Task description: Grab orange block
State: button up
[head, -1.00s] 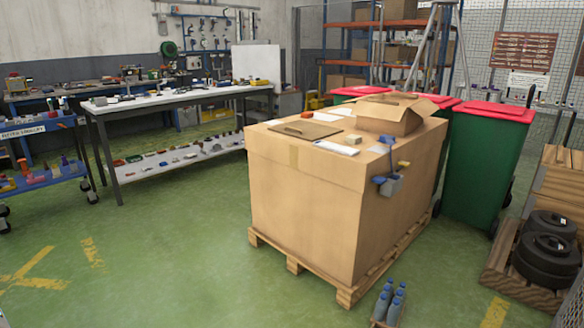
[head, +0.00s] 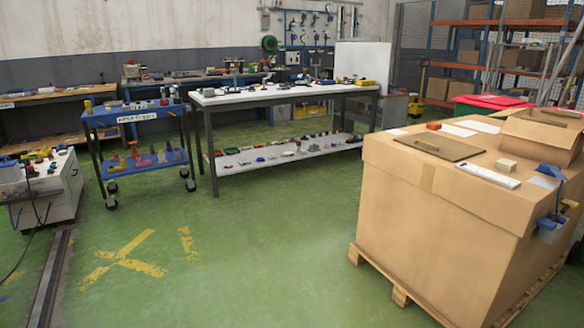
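A small orange-red block (head: 433,126) lies on top of the large cardboard box (head: 420,205), near its far left edge. It is small in view, and I cannot be sure it is the orange block of the task. It lies just beyond a flat brown board with a handle (head: 428,147). A small beige block (head: 507,165) lies nearer the front of the box top. My gripper is not in view.
The box stands on a wooden pallet (head: 400,296). A long workbench (head: 285,92) with many small items and a blue trolley (head: 132,116) stand behind on the left. A cabinet (head: 52,195) stands at far left. Green floor (head: 250,260) is clear between.

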aim_at(433, 126)
jog(key=i+j+u, duration=0.2)
jog(key=i+u, duration=0.15)
jog(key=i, duration=0.15)
jog(key=i+u, duration=0.4)
jog(key=i+j, duration=0.1)
jog(key=i, duration=1.25)
jog(key=i+z, duration=0.3)
jog(key=i, duration=0.25)
jog(key=i+j+z, duration=0.1)
jog(key=i+z, duration=0.2)
jog(key=i, duration=0.25)
jog(key=i+z, duration=0.3)
jog(key=i, duration=0.25)
jog(key=i+z, duration=0.35)
jog(key=i, duration=0.2)
jog(key=i+j+z, duration=0.1)
jog(key=i+z, duration=0.15)
jog(key=i, duration=1)
jog(key=i+z, duration=0.25)
jog(key=i, duration=0.3)
jog(key=i+j+z, duration=0.1)
jog(key=i+z, duration=0.2)
jog(key=i, duration=0.3)
jog(key=i+z, duration=0.45)
jog(key=z, duration=0.25)
jog(key=i+j+z, duration=0.1)
jog(key=i+z, duration=0.25)
jog(key=k, duration=0.1)
